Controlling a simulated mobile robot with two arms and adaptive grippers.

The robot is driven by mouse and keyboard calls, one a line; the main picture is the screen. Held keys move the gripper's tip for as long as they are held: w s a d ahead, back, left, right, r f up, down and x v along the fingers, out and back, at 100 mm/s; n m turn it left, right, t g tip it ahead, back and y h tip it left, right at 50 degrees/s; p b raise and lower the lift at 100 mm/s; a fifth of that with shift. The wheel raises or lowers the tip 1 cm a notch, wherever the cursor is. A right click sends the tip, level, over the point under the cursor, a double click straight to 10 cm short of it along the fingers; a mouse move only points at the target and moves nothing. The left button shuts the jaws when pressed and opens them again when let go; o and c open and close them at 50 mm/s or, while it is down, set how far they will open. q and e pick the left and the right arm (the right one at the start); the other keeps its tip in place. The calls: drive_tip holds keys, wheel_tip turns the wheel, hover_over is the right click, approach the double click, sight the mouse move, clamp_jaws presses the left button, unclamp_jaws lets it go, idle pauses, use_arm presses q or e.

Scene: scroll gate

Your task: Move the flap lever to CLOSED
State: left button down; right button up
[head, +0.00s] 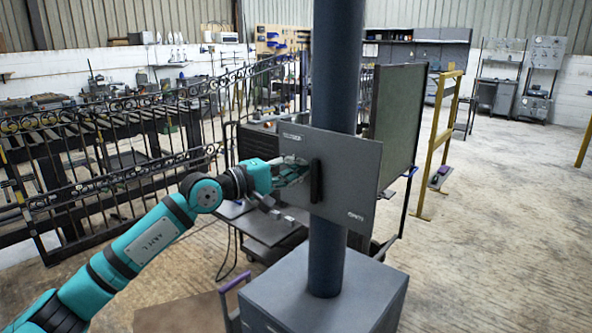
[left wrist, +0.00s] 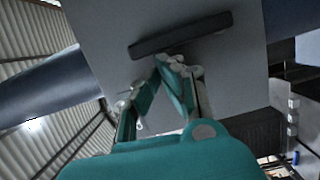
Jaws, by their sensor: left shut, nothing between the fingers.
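A grey panel (head: 345,160) is fixed to a dark upright pipe (head: 338,60). The flap lever (head: 316,181) is a dark bar standing about upright on the panel's face. Small pale lettering shows at the panel's upper left and lower right; the lower right seems to read OPEN, the upper left is too blurred to read surely. My left gripper (head: 296,172) is just left of the lever. In the left wrist view the lever (left wrist: 180,36) lies across the panel (left wrist: 235,75), just beyond the shut, empty fingertips (left wrist: 166,60). Whether they touch it I cannot tell. My right gripper is out of view.
The pipe rises from a grey box (head: 325,290). A cart (head: 270,228) stands behind the panel, and a dark green board (head: 398,115) behind right. Black iron railings (head: 100,160) fill the left. The concrete floor at right (head: 500,220) is mostly clear.

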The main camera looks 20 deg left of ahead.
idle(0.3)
use_arm(q)
drive_tip(key=v, duration=1.2)
